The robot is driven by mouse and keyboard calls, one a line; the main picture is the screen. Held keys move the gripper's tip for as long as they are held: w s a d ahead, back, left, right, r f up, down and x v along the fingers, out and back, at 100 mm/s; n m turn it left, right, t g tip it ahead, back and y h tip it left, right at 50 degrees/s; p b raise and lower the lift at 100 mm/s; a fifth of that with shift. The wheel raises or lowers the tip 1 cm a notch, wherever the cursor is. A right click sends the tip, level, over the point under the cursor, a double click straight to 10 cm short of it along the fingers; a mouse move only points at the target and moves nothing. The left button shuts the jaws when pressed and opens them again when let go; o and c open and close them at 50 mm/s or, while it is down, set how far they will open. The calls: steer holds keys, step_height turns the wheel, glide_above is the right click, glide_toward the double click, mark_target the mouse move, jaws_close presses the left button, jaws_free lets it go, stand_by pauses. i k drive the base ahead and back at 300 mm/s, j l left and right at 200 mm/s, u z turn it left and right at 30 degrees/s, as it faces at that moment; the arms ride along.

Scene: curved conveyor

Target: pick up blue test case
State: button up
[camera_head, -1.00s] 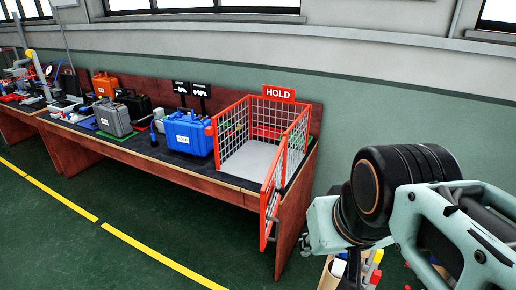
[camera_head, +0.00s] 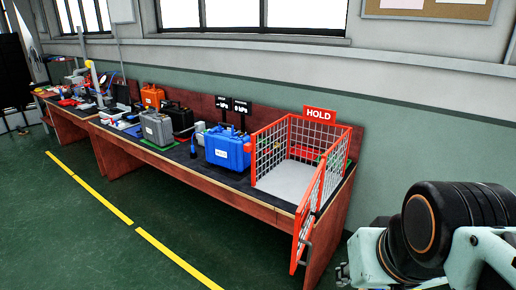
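The blue test case (camera_head: 226,149) stands upright on the dark bench top, just left of the red wire cage. It has a white label on its front. My arm shows at the lower right, well to the right of the bench and apart from the case. My gripper (camera_head: 343,274) shows only in small part at the arm's lower left, near the bottom edge. Its fingers are too small and hidden to tell open from shut.
The red HOLD cage (camera_head: 262,158) has its gate (camera_head: 308,215) swung out past the bench's front edge. A grey case (camera_head: 157,128), black case (camera_head: 180,117) and orange case (camera_head: 152,95) stand farther left. The green floor (camera_head: 110,240) in front is clear.

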mark_target(224, 148)
steer(key=i+j+u, duration=0.4)
steer(key=i, duration=0.3)
steer(key=i+u, duration=0.4)
steer(key=i, duration=0.35)
steer(key=i+j+z, duration=0.1)
steer(key=i+z, duration=0.2)
steer(key=i, duration=0.2)
steer(key=i+j+z, duration=0.3)
steer(key=i, duration=0.2)
steer(key=i+j+z, duration=0.4)
steer(key=j+z, duration=0.2)
steer(key=i+l, duration=0.2)
steer(key=i+j+u, duration=0.05)
